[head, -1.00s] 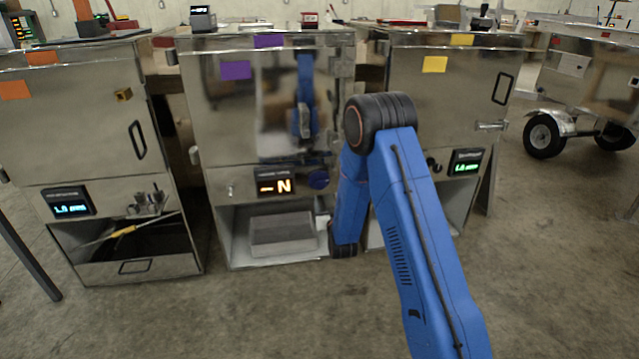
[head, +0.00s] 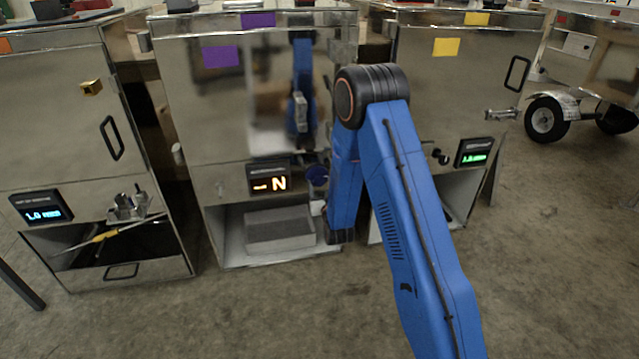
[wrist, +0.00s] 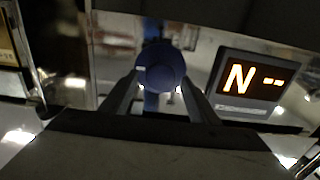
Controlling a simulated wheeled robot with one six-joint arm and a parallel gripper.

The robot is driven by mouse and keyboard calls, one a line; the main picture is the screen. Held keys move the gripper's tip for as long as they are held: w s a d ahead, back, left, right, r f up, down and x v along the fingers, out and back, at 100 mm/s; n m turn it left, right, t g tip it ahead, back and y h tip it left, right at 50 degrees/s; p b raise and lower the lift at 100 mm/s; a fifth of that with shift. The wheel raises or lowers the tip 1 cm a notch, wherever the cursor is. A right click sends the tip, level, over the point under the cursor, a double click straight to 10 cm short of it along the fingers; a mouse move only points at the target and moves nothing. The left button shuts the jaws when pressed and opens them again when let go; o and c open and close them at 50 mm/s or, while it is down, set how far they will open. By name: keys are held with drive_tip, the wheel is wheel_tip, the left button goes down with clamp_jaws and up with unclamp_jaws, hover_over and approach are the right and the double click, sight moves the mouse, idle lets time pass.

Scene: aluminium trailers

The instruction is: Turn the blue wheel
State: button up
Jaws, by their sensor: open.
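The blue wheel (head: 318,176) is a small dark blue knob on the front of the middle metal cabinet (head: 222,110), right of an orange display (head: 270,180) reading "– N". In the wrist view the wheel (wrist: 161,66) appears round and lies straight ahead, between and beyond the tips of my gripper (wrist: 158,88). My gripper is open, with one finger on each side of the wheel's lower part in the picture. I cannot tell whether they touch it. In the head view my arm hides most of my gripper. The display (wrist: 256,84) appears upside down in the wrist view.
The cabinet's lower bay holds a grey box (head: 280,230). A left cabinet (head: 55,130) has an open drawer with a yellow-handled tool (head: 105,237). A right cabinet (head: 440,100) stands close by my arm. A wheeled trailer (head: 585,75) is at the right. Concrete floor in front is clear.

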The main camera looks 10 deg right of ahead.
drive_tip(key=c, duration=1)
drive_tip(key=shift+n, duration=0.4)
drive_tip(key=n, duration=0.3)
drive_tip(key=shift+a, duration=0.1)
drive_tip(key=n, duration=0.4)
drive_tip(key=shift+n, duration=0.3)
drive_tip(key=n, duration=0.3)
drive_tip(key=shift+a+f+n, duration=0.1)
drive_tip(key=shift+n, duration=0.2)
drive_tip(key=shift+f+n, duration=0.1)
drive_tip(key=shift+n, duration=1.8)
